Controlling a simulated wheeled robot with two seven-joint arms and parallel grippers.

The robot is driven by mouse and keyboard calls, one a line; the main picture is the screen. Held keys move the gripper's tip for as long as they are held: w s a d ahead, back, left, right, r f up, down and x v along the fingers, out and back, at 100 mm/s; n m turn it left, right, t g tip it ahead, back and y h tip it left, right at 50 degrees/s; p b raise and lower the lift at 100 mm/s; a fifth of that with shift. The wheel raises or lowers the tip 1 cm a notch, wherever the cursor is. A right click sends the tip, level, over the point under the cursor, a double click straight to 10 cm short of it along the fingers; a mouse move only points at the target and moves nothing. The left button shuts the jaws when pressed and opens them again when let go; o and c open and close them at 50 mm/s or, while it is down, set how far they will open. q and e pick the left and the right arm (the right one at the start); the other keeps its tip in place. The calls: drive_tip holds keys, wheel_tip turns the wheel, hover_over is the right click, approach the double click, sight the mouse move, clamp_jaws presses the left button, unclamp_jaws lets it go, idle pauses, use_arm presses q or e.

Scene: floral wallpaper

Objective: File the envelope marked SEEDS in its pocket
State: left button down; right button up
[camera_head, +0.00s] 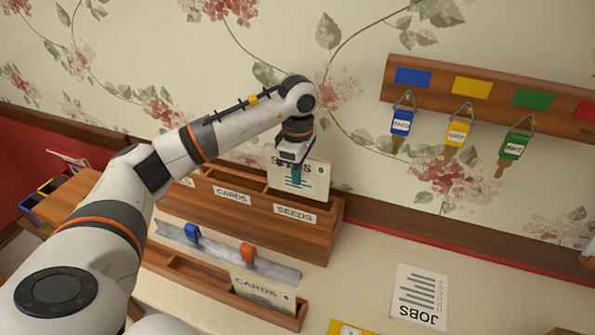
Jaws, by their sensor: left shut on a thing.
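A cream envelope (312,180) hangs upright from my left gripper (296,172), which is shut on it. Its printed heading is partly hidden by the gripper, with an S at each end showing. The wooden pocket rack (325,236) stands against the wall, with pockets labelled CARDS and SEEDS (295,213). The envelope is at the SEEDS pocket, behind its front board in the picture; its lower edge appears close to or just inside the opening, and I cannot tell how deep. My right gripper is not in view.
An envelope marked CARDS (262,288) stands in a low wooden holder (205,283) in front. A metal strip (262,266) carries a blue and an orange clip. A JOBS sheet (419,296) lies at right. Key tags hang from a wall rack (480,92).

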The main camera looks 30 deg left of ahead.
sight(298, 193)
use_arm(q)
drive_tip(key=shift+f, duration=0.15)
drive_tip(key=shift+f+b, duration=1.65)
drive_tip(key=shift+f, duration=0.85)
drive_tip(key=c, duration=1.5)
unclamp_jaws()
drive_tip(key=shift+r, duration=0.1)
